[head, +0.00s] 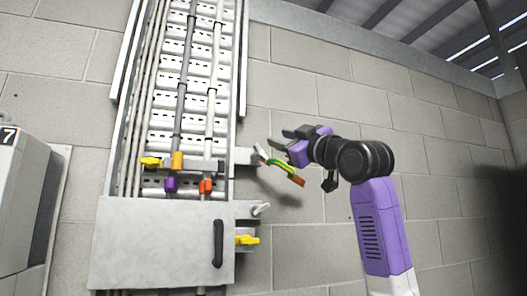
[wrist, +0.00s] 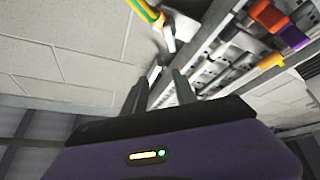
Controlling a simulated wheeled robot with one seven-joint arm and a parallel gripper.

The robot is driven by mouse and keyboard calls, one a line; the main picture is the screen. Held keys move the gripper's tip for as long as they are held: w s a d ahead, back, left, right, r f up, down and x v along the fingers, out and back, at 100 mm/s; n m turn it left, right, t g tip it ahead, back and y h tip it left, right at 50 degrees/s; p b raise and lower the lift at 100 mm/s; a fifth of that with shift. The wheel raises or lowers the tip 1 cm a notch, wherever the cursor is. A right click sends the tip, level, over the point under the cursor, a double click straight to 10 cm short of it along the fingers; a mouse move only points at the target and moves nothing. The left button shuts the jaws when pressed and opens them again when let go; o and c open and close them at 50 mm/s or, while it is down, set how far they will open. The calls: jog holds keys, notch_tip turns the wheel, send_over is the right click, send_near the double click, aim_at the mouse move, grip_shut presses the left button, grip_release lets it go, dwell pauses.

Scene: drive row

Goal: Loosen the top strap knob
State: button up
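A cross strap (head: 208,166) spans the upright cable tray in the head view. A yellow knob (head: 150,161) sits at its left end; I take this as the top strap knob. A yellow knob (wrist: 271,62) also shows at the right in the wrist view. A lower yellow knob (head: 247,240) sits right of the cover panel. My gripper (head: 280,139) is right of the tray, apart from both knobs. In the wrist view, its two dark fingers (wrist: 158,80) stand apart with nothing between them.
A green-yellow cable (head: 279,167) with an orange end sticks out near my gripper; it also shows in the wrist view (wrist: 148,12). Orange (head: 178,160) and purple (head: 171,184) clamps sit by the strap. A grey panel (head: 150,245) with a black handle (head: 218,243) covers the tray's lower part.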

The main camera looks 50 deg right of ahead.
aim_at(262, 153)
jog(key=shift+n+g, duration=0.3)
jog(key=shift+g, duration=0.5)
jog(key=w+d+p, duration=0.1)
jog(key=w, duration=0.1)
jog(key=w+f+p, duration=0.1)
jog(key=w, duration=0.2)
jog(key=w+d+p, duration=0.1)
jog(key=w, duration=0.2)
jog(key=shift+d+f, duration=0.2)
jog(key=shift+d, duration=0.15)
jog(key=shift+w+d+p, duration=0.15)
jog(key=shift+w+p, duration=0.2)
jog(key=shift+w, duration=0.15)
grip_shut()
